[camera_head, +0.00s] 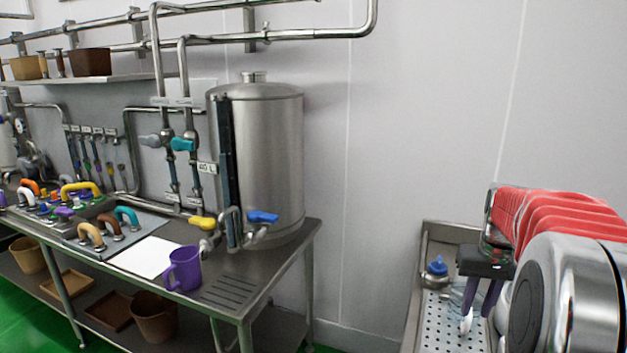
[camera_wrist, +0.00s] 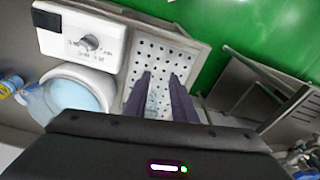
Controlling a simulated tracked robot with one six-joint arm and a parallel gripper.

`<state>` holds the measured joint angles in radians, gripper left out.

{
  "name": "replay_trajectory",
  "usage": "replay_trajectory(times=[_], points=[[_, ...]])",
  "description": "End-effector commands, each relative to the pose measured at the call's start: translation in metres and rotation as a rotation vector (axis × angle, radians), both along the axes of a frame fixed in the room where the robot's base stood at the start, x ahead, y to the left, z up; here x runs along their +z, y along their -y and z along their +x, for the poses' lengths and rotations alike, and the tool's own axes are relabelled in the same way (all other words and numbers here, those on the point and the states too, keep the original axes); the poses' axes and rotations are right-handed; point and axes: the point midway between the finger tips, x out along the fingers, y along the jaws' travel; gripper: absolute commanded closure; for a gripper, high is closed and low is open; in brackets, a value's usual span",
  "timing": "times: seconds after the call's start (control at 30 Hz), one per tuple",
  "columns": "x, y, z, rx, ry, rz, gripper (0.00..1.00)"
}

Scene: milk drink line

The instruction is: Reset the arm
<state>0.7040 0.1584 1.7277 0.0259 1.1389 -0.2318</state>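My arm (camera_head: 560,265), with red ribbed covering and a silver joint, reaches in from the right in the head view. My gripper (camera_head: 481,310) points down over a perforated metal tray (camera_head: 437,327). In the wrist view, the two dark fingers of my gripper (camera_wrist: 160,75) stand apart, with nothing clearly held between them. A small clear object (camera_wrist: 152,103) shows in the gap, apparently lower down by the tray. Part of the tray is hidden behind my arm and gripper.
A white device with a knob (camera_wrist: 88,42) and a round vessel (camera_wrist: 75,95) lie left in the wrist view. Left in the head view, a steel table carries a purple mug (camera_head: 183,270) and a tank (camera_head: 265,160).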

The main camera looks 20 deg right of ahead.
Motion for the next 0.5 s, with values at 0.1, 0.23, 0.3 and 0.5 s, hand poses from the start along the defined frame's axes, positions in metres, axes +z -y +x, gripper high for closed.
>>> replay_trajectory(times=[0.1,0.23,0.3,0.5], points=[[0.014,-0.041,0.003,0.046,0.027,-0.021,0.76],[0.025,-0.081,0.001,0.091,0.058,-0.04,0.76],[0.03,-0.102,-0.002,0.115,0.073,-0.049,0.76],[0.04,-0.159,-0.015,0.183,0.122,-0.07,0.76]])
